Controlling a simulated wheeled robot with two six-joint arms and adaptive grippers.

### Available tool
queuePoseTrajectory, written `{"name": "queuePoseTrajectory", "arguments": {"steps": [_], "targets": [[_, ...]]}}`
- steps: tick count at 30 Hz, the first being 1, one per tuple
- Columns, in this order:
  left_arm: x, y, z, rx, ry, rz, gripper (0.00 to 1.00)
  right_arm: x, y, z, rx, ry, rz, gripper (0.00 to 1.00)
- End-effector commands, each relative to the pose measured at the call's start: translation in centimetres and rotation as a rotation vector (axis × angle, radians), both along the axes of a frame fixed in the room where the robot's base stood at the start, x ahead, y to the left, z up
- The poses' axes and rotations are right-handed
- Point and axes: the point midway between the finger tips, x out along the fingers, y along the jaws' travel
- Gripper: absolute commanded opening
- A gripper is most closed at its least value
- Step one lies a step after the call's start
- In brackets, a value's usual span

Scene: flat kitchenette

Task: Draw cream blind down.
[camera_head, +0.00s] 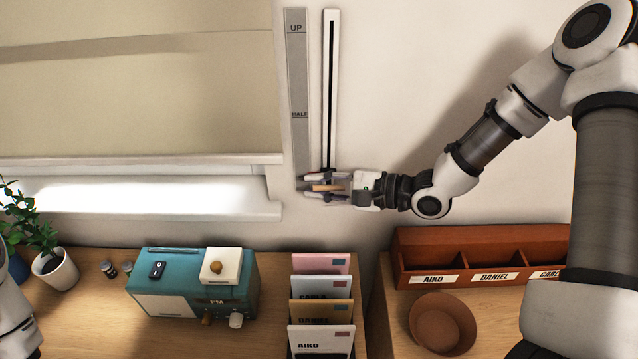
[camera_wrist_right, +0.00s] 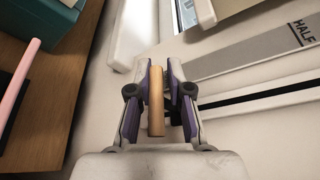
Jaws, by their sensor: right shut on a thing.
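The cream blind (camera_head: 140,80) hangs at the upper left, and its bottom bar (camera_head: 150,160) is a little above the window sill (camera_head: 150,210). Beside it is a grey scale strip (camera_head: 297,70) marked UP and HALF, with a slotted white track (camera_head: 331,85) to its right. My right gripper (camera_head: 318,188) is at the low end of the track, below the HALF mark. It is shut on a wooden handle (camera_wrist_right: 156,100), which lies between its fingers in the wrist view. The strip's lowest part is hidden by the gripper. My left gripper is out of view.
A brown sorter (camera_head: 480,250) with name labels and a round bowl (camera_head: 443,322) are at the right. The wall around the track is clear.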

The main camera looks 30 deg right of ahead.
Motion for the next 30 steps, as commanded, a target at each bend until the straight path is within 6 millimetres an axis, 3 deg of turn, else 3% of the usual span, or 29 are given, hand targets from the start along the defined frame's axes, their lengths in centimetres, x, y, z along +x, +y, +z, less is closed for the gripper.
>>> {"name": "queuePoseTrajectory", "arguments": {"steps": [3,6,14,15,17,30], "targets": [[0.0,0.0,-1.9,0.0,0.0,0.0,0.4,-0.1,0.0,-2.8,0.001,0.008,0.0,0.0],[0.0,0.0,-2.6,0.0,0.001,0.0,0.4,-0.1,0.0,-4.0,0.001,0.008,0.0,0.0],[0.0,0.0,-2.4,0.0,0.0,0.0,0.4,-0.2,0.1,-4.2,-0.001,0.016,0.002,0.0],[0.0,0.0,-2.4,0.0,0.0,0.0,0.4,-0.2,0.1,-4.3,-0.001,0.017,0.001,0.18],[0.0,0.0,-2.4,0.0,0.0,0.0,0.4,-0.2,0.1,-4.3,-0.001,0.017,0.001,0.38],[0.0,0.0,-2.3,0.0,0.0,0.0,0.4,0.0,0.0,-4.0,0.0,0.008,-0.001,0.38]]}}
